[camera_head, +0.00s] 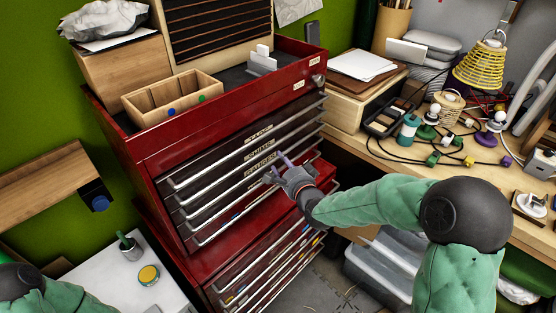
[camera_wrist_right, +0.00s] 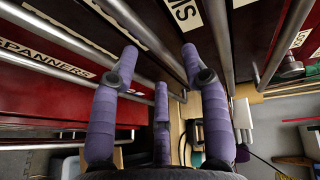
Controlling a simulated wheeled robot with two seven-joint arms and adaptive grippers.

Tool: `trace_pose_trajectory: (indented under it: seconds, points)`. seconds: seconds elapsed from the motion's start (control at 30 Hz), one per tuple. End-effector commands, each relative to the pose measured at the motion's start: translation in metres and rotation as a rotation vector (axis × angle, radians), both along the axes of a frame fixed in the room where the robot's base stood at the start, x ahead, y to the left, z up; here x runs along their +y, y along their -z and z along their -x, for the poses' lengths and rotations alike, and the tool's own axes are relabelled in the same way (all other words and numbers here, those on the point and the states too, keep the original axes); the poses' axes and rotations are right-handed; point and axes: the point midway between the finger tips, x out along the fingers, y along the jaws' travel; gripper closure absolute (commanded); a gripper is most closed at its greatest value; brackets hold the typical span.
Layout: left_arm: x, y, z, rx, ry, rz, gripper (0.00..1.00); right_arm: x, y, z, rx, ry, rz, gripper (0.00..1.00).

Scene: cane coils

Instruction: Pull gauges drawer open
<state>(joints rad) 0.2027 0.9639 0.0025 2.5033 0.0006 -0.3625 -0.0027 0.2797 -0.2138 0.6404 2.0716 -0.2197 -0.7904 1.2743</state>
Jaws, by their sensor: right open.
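The gauges drawer is one of the dark, labelled drawers in the red tool chest (camera_head: 170,150). Its small label (camera_head: 258,170), the lowest of three stacked labels, is hard to read in the head view. Long metal bar handles (camera_head: 215,166) run across the drawer fronts. My right gripper (camera_head: 279,167), with purple fingers, is at the drawer fronts, just right of the labels. In the wrist view its fingers (camera_wrist_right: 161,70) are spread, with a metal bar (camera_wrist_right: 150,42) passing between the fingertips; contact is unclear. My left gripper is out of the head view.
A label reading SPANNERS (camera_wrist_right: 45,58) shows at left in the wrist view. A wooden box (camera_head: 170,98) sits on the chest. The cluttered workbench (camera_head: 470,180) stands to the right, with a grey plastic bin (camera_head: 375,275) below. A white surface (camera_head: 125,285) lies at lower left.

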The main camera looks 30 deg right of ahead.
Motion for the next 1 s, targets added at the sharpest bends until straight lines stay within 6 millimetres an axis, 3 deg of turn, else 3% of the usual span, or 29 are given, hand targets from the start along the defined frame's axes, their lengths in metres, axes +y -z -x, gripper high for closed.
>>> trace_pose_trajectory:
  seconds: [0.3, 0.67, 0.7, 0.87, 1.0]
  points:
    - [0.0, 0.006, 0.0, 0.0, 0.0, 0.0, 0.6, -0.002, 0.007, -0.035, 0.001, -0.001, -0.001, 0.54]
    - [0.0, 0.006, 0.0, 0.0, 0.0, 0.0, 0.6, -0.002, 0.007, -0.039, 0.001, 0.0, 0.0, 0.54]
    - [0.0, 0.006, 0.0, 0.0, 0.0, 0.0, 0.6, -0.002, 0.007, -0.039, 0.001, 0.0, 0.0, 0.57]
    - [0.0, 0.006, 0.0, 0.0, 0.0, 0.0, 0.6, -0.002, 0.007, -0.039, 0.001, 0.0, 0.0, 1.0]
    - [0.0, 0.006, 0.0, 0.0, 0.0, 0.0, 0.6, -0.002, 0.007, -0.039, 0.001, 0.0, 0.0, 1.0]
